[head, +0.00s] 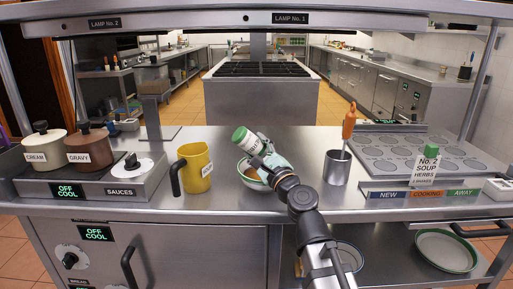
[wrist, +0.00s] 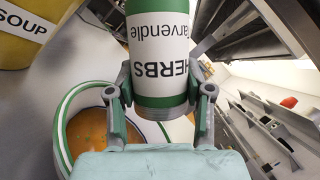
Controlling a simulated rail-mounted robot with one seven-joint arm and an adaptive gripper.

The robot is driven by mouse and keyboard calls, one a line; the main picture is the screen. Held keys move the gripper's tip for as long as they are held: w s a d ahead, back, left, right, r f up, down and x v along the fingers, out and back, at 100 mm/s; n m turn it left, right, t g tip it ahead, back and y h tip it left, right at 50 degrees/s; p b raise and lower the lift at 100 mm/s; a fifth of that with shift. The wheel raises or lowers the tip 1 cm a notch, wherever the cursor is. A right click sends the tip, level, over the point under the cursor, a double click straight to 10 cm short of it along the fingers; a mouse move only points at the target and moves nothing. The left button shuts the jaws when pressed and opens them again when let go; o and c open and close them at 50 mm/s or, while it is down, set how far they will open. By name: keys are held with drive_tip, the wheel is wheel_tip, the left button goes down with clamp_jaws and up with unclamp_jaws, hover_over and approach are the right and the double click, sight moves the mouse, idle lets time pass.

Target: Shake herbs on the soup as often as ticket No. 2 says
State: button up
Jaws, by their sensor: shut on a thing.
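My gripper (head: 265,163) is shut on the herbs shaker (head: 246,141), a white jar with green bands. In the wrist view the shaker (wrist: 163,50) has its HERBS label upside down and its grey end low, between the fingers. In the head view it is tilted, its green end up and to the left. The soup bowl (head: 243,172), white with a green rim, stands below, partly hidden by my gripper. Orange soup (wrist: 95,130) shows in it in the wrist view. The ticket (head: 428,168) reads No. 2, SOUP, HERBS; its smallest line is unclear.
A yellow SOUP jug (head: 196,168) stands left of the bowl, and a steel cup (head: 337,168) right of it. CREAM (head: 42,147) and GRAVY (head: 90,146) pots are at far left. A ticket rail (head: 425,193) and a tray of round wells (head: 400,153) lie right.

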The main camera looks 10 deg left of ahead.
wheel_tip(320, 180, up, 7)
drive_tip(key=p, duration=0.6)
drive_tip(key=shift+w+f, duration=0.15)
drive_tip(key=shift+f, duration=0.15)
wheel_tip(320, 180, down, 7)
drive_tip(key=b, duration=0.6)
drive_tip(key=shift+b, duration=0.4)
